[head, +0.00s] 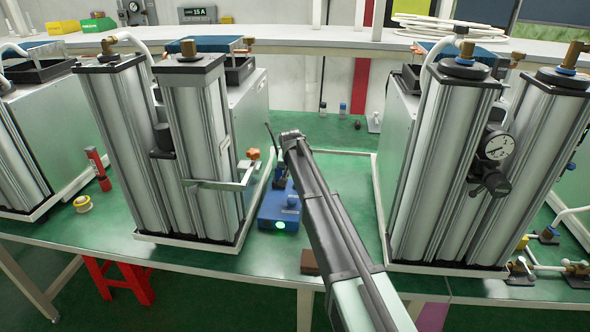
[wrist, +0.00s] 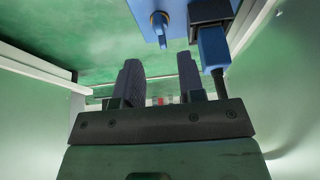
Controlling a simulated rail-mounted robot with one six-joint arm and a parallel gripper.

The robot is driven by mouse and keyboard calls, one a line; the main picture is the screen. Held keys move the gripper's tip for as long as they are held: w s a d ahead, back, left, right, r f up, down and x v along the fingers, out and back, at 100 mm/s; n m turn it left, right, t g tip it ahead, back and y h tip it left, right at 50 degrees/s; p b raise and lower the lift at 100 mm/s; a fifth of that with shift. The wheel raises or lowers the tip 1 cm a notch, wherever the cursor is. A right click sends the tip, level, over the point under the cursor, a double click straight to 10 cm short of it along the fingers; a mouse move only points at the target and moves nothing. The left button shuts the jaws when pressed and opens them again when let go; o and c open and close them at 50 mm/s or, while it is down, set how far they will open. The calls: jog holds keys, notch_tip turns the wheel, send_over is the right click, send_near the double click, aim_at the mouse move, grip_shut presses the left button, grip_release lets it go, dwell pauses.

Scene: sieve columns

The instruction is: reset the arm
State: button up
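My arm (head: 335,235) reaches from the bottom of the head view up between the two large silver column units, over the green bench. Its far end is near the blue box with a green light (head: 278,212). My gripper shows in the wrist view (wrist: 160,85), with its two dark fingers apart and nothing between them. In the head view the fingers cannot be made out clearly.
The left column unit (head: 200,120) and the right column unit with a gauge (head: 440,165) stand close on either side of my arm. Small bottles (head: 342,110) stand behind on the bench. A brown block (head: 309,262) lies at the front edge. A red-handled tool (head: 98,168) stands left.

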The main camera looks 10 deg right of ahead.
jog(key=p+v, duration=0.1)
jog(key=v, duration=0.2)
jog(key=shift+s+r+p, duration=0.15)
jog(key=shift+r+p, duration=0.2)
